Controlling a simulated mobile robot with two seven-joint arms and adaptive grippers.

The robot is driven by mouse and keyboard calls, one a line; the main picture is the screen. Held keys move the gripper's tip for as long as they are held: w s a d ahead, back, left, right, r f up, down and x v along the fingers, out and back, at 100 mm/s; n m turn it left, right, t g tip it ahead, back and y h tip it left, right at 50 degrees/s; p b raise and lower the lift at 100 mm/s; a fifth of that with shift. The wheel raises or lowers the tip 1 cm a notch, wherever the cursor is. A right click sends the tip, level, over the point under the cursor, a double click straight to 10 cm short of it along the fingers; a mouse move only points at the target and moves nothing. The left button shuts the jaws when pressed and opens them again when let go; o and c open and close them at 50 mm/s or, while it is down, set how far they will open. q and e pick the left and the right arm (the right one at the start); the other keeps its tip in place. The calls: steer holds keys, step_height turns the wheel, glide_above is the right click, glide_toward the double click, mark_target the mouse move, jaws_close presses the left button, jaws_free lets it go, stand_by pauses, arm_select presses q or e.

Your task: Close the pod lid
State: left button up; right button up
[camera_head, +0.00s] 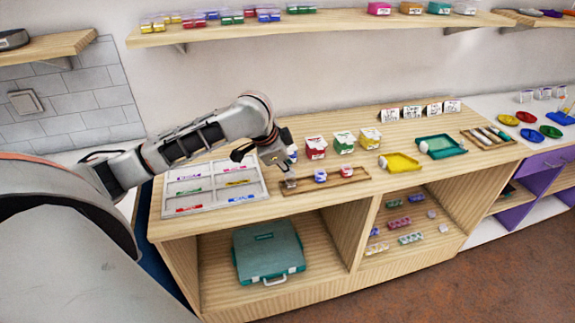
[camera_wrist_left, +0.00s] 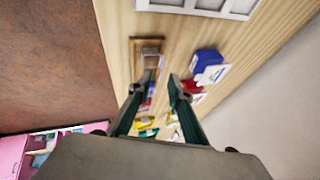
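A small clear-grey pod (camera_head: 290,183) stands at the left end of a narrow wooden tray (camera_head: 352,179) on the counter. In the left wrist view the grey pod (camera_wrist_left: 151,60) shows at the end of the tray (camera_wrist_left: 147,41); its lid is too small to make out. A blue-and-white pod (camera_head: 320,176) and a red-and-white pod (camera_head: 346,171) stand further right on the tray. My left gripper (camera_head: 284,172) is just above the grey pod's end. Its fingers (camera_wrist_left: 156,88) are apart in the wrist view, with nothing clearly held. My right gripper is out of view.
Behind the tray stand a partly hidden blue box (camera_wrist_left: 208,68), a red box (camera_head: 316,148), a green box (camera_head: 343,143) and a yellow box (camera_head: 370,139). A white sorting tray (camera_head: 214,183) lies left. Yellow (camera_head: 400,162) and teal (camera_head: 441,146) trays lie right. A shelf (camera_head: 330,24) hangs above.

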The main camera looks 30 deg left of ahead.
arm_select(q)
jaws_close()
